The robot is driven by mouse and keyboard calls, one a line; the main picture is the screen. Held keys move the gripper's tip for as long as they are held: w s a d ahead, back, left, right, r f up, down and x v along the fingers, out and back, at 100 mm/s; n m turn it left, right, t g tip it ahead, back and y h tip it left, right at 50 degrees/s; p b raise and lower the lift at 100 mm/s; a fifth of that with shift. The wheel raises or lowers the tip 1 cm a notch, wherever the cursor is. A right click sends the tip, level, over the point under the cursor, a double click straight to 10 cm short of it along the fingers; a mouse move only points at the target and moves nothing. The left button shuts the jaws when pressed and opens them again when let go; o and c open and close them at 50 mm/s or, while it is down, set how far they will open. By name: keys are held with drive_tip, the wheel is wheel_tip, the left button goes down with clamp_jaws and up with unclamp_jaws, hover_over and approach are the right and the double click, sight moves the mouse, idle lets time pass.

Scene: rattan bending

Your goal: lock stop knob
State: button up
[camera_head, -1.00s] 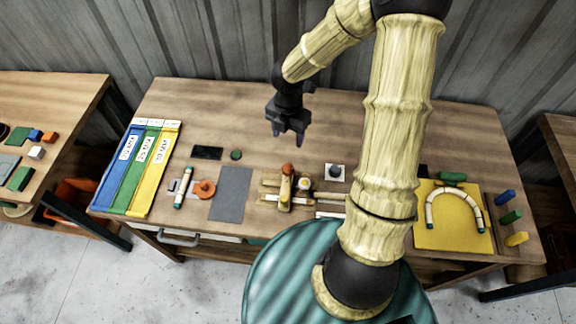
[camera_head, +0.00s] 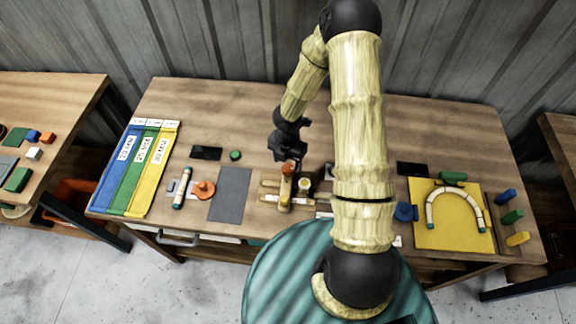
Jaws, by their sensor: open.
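A wooden jig (camera_head: 270,197) sits near the front middle of the table. An upright wooden post with an orange-red top (camera_head: 288,168) stands on it, and a pale round piece (camera_head: 304,185) is beside the post. I cannot tell which part is the stop knob. My dark gripper (camera_head: 290,158) is open, pointing down just above and behind the orange-red top. Whether it touches the top is unclear. My arm hides the table right of the jig.
An orange round knob (camera_head: 203,189), a short cane piece (camera_head: 182,188) and a grey mat (camera_head: 229,195) lie left of the jig. Blue, green and yellow strips (camera_head: 146,170) are further left. A yellow board (camera_head: 426,235) with a bent cane is right.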

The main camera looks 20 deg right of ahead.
sight(288, 169)
wheel_tip(288, 169, down, 3)
drive_tip(key=shift+s+f, duration=0.1)
drive_tip(key=shift+f, duration=0.15)
drive_tip(key=shift+c, duration=0.5)
drive_tip(key=c, duration=0.9)
